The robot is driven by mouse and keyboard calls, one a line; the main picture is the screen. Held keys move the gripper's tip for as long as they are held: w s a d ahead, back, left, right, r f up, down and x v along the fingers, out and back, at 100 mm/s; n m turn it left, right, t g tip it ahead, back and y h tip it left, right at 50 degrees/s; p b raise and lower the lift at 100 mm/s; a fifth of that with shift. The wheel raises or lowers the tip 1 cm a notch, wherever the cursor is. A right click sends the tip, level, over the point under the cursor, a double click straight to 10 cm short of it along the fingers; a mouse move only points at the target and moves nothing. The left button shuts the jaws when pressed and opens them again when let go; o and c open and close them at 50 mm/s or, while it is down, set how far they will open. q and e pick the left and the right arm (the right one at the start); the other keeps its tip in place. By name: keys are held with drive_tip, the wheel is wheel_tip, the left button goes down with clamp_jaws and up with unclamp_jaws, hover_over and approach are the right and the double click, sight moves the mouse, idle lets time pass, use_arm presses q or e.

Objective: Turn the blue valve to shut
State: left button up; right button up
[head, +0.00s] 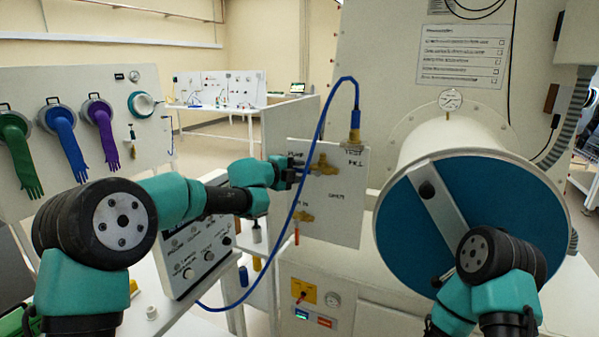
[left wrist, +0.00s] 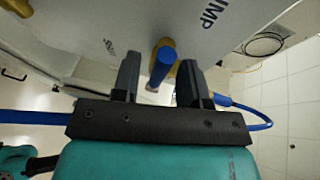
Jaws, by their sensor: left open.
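The blue valve shows in the left wrist view as a blue handle (left wrist: 162,66) on a brass body, under a panel marked "UMP". In the head view a brass fitting (head: 323,166) sits on the white panel beside my left gripper (head: 292,172); the blue handle is not clearly seen there, as the gripper and a blue hose are in front. My left gripper (left wrist: 160,82) is open, with one dark finger on each side of the blue handle. Whether either finger touches it I cannot tell. My right arm shows at the lower right, but its gripper is not clearly in view.
A blue hose (head: 314,135) runs from the panel's top fitting down past my left gripper. A second brass valve (head: 301,216) sits lower on the panel (head: 345,225). A large drum with a blue face (head: 400,225) stands at right. A control box (head: 197,252) is below my left arm.

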use_arm(q)
drive_tip(key=shift+w+d+f, duration=0.1)
drive_tip(key=shift+w+d, duration=0.3)
drive_tip(key=shift+d, duration=0.05)
drive_tip(key=shift+c, duration=0.5)
clamp_jaws()
